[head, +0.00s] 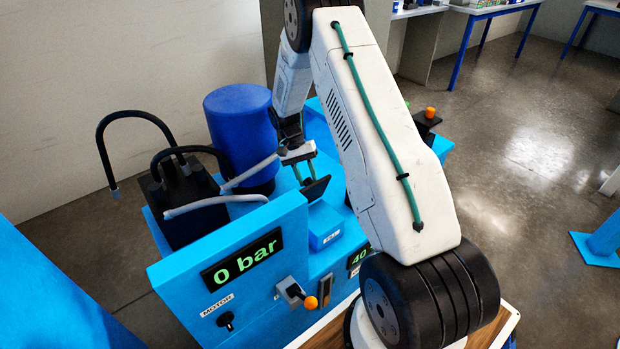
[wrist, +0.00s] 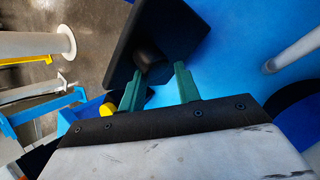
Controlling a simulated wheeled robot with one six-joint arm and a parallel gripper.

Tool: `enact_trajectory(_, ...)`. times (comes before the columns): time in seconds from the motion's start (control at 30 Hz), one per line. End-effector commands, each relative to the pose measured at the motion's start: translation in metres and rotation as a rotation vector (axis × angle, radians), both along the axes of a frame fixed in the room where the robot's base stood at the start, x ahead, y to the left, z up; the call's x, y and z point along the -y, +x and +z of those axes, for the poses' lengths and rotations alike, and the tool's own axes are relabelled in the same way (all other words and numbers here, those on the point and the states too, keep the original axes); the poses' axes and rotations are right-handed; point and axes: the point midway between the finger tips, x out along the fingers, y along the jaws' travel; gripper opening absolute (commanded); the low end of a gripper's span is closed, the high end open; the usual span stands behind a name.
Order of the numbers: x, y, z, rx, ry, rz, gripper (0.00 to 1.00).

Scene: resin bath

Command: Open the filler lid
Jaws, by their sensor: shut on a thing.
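The filler lid appears as a black square plate (head: 317,188) above the blue machine, right of the dark blue drum. The plate looks tilted, clear of the blue surface on at least one side. In the wrist view the lid (wrist: 187,32) fills the upper middle, with a dark round knob (wrist: 147,61) on its face. My gripper (head: 306,180) is at the lid, with its green fingers shut on the knob. The gripper also shows in the wrist view (wrist: 158,72). The opening under the lid and any hinge are hidden.
The dark blue drum (head: 238,112) stands close left of my gripper. Grey hose ends (head: 215,203) and black hoses (head: 130,115) are further left. A front panel has a "0 bar" display (head: 243,258) and an orange-knobbed lever (head: 309,302). Open floor lies at right.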

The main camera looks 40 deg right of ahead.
Motion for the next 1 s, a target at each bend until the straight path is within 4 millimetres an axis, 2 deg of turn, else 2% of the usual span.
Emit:
enact_trajectory(0.03,-0.0118,0.0005,-0.0055,-0.005,0.012,-0.005,0.00)
enact_trajectory(0.7,-0.0151,0.0025,-0.0069,-0.012,0.014,-0.005,0.00)
enact_trajectory(0.73,-0.0152,0.0024,-0.0069,-0.012,0.014,-0.005,0.41)
enact_trajectory(0.77,-0.0152,0.0023,-0.0070,-0.012,0.014,-0.006,0.49)
enact_trajectory(1.0,-0.0106,0.0019,-0.0043,-0.012,0.013,-0.013,0.50)
